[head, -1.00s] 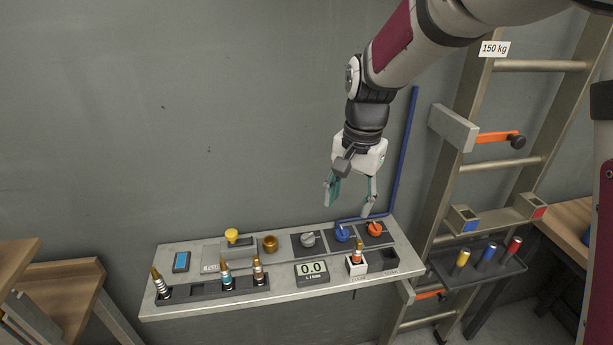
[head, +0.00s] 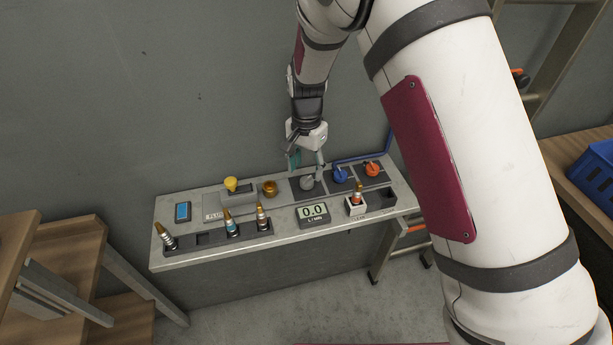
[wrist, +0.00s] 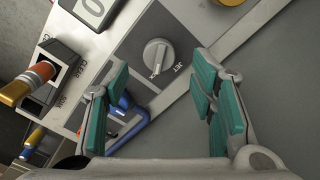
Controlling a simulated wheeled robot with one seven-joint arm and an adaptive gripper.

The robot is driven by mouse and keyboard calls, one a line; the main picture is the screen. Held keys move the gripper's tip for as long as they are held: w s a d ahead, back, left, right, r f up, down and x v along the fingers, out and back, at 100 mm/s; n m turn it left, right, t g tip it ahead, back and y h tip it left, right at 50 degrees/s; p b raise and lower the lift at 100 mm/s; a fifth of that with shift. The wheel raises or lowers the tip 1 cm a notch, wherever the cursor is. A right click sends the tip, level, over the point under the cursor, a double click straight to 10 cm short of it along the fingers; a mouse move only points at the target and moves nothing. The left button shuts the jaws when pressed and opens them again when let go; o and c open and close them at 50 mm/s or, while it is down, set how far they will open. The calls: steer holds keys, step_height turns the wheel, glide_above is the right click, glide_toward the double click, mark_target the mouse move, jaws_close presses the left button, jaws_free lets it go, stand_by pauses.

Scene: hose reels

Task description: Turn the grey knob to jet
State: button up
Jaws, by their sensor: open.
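The grey knob (head: 307,182) sits on a dark square plate on the bench panel, between a brass fitting and the blue knob. In the wrist view the grey knob (wrist: 158,57) is round with a raised bar, and the word JET (wrist: 177,67) is printed on the plate beside it. The bar's lower end points near a mark left of that word. My gripper (head: 306,165) is above the knob, apart from it. In the wrist view its teal-padded fingers (wrist: 165,105) are spread wide with nothing between them.
The blue knob (head: 339,175) and orange knob (head: 372,169) stand right of the grey one. The brass fitting (head: 269,188) and yellow knob (head: 231,184) are to the left. A display (head: 313,212) reading 0.0 and several nozzles stand along the front.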

mark_target(307, 179)
steer(key=shift+f, duration=2.15)
steer(key=c, duration=1.1)
